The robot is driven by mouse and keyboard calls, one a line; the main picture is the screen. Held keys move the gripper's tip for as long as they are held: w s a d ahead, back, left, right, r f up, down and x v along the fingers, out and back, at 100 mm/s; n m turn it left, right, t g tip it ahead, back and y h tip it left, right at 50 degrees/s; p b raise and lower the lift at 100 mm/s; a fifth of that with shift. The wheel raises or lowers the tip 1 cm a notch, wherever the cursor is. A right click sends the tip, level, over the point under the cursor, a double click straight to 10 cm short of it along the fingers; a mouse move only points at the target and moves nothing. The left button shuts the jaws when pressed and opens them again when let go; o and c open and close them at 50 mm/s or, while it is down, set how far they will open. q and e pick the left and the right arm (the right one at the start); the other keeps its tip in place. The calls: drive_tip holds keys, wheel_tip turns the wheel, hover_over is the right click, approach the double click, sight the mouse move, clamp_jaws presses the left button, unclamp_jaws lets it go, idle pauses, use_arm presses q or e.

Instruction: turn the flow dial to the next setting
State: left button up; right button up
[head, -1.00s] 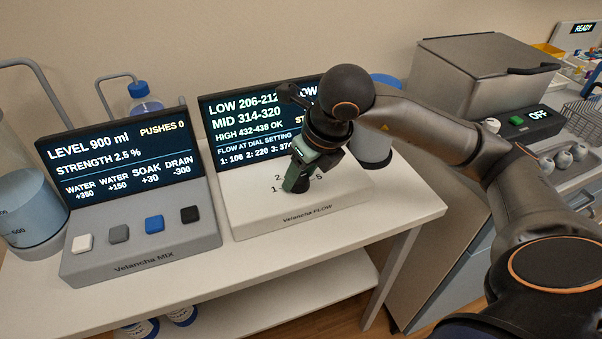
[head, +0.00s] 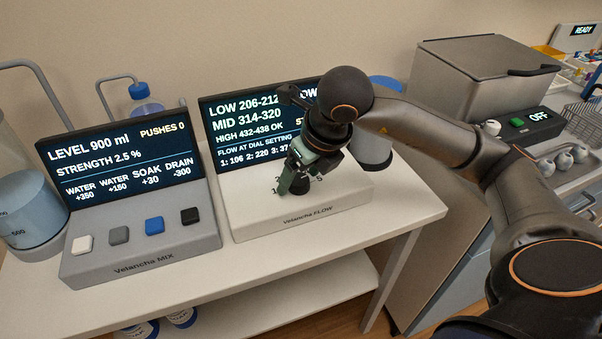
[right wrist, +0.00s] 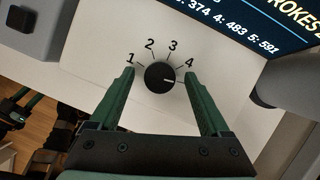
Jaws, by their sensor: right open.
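The white Velancha FLOW unit (head: 345,200) stands on the table with its screen (head: 235,125) behind. In the right wrist view, its round black dial (right wrist: 160,75) has printed numbers 1 to 4 around it. The dial's white pointer mark points right, below the 4, toward a finger; any number there is hidden. My right gripper (right wrist: 160,72) is open, with one green finger on each side of the dial and small gaps visible. In the head view, the right gripper (head: 293,184) is low over the unit and covers much of the dial.
The Velancha MIX unit (head: 140,250) with several square buttons stands to the left. A blue-lidded container (head: 372,150) stands close behind my right wrist. A large grey box-shaped machine (head: 485,75) is at the right. The table's front strip is clear.

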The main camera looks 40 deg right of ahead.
drive_tip(key=p+v, duration=0.2)
drive_tip(key=v, duration=1)
drive_tip(key=shift+r+p, duration=0.25)
drive_tip(key=shift+p, duration=0.05)
